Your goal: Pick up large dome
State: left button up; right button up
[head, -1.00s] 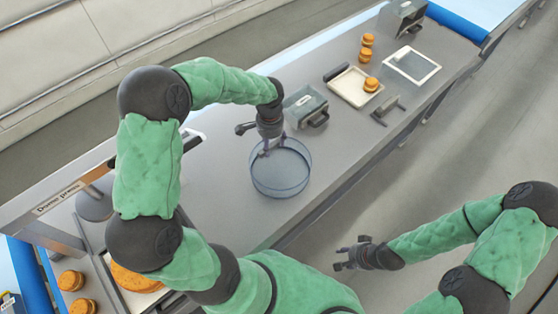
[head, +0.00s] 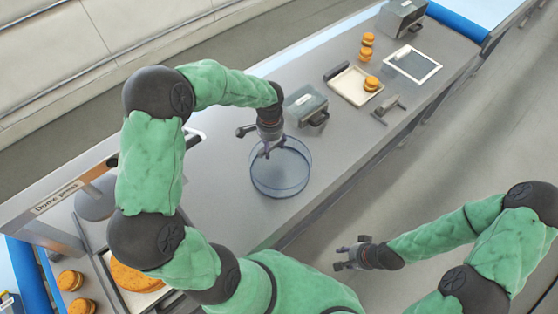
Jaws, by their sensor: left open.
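The large dome (head: 287,187) is a clear, round, bluish shell on the grey counter in the middle of the head view. My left gripper (head: 272,150) points down over the dome's far left side. Its fingers are apart and overlap the dome's far rim in the picture. I cannot tell whether they touch it. My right gripper (head: 344,258) hangs off the counter's near side, away from the dome, with its fingers apart and nothing between them.
A grey box with a handle (head: 305,104) stands just behind the dome. A white tray (head: 346,88) with a round cake, a framed screen (head: 411,65) and a small tool (head: 389,109) lie further right. The dome press (head: 60,196) stands at left.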

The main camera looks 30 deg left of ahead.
pick_arm(q)
grip_shut()
jog(key=shift+r, duration=0.1)
dwell(0.4)
